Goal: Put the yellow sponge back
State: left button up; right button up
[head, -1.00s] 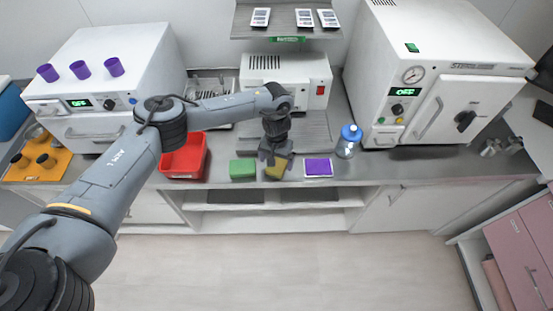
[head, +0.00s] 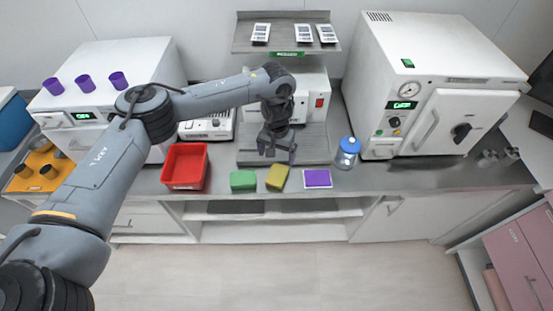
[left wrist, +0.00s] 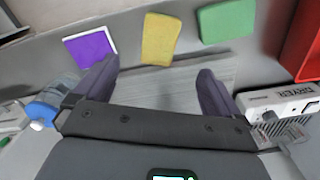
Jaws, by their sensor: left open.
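The yellow sponge (head: 277,177) lies on the counter's front strip, slightly turned, between the green sponge (head: 243,180) and the purple sponge (head: 317,178), which rests on a white patch. My left gripper (head: 277,152) is open and empty, raised behind and above the yellow sponge. In the left wrist view the yellow sponge (left wrist: 160,39) shows beyond the open fingers (left wrist: 155,88), with the purple sponge (left wrist: 91,46) at left and the green one (left wrist: 227,21) at right. My right gripper is not in view.
A red bin (head: 186,167) stands left of the green sponge. A blue-capped jar (head: 347,153) stands right of the purple one. A sterilizer (head: 436,90) is at right, and a shelf (head: 285,47) is above the dryer. The counter's front right is clear.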

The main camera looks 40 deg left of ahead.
pick_arm(q)
jog(key=s+d+f+m+t+h, duration=0.1)
jog(key=s+d+f+m, duration=0.15)
jog(key=d, duration=0.55)
jog(key=s+d+f+m+h, duration=0.1)
jog(key=d+f+m, duration=0.2)
jog(key=d, duration=0.5)
jog(key=s+d+f+m+t+h, duration=0.1)
jog(key=d+f+m+h, duration=0.15)
jog(key=d, duration=0.65)
jog(key=s+d+r+m+t+h, duration=0.1)
jog(key=s+d+r+m+t, duration=0.15)
jog(key=d, duration=0.45)
jog(key=s+d+r+m+t+h, duration=0.1)
jog(key=s+d+t, duration=0.1)
jog(key=s+d, duration=0.3)
jog(key=s+a+n+g+y, duration=0.1)
jog(key=s+a+n+y, duration=0.1)
jog(key=s+a, duration=0.6)
jog(key=s+a+n+g+y, duration=0.2)
jog(key=s+a, duration=0.6)
jog(key=a, duration=0.7)
jog(key=shift+s+a+f+n+y, duration=0.25)
jog(key=shift+s+f+n+y, duration=0.15)
jog(key=shift+n+y, duration=0.6)
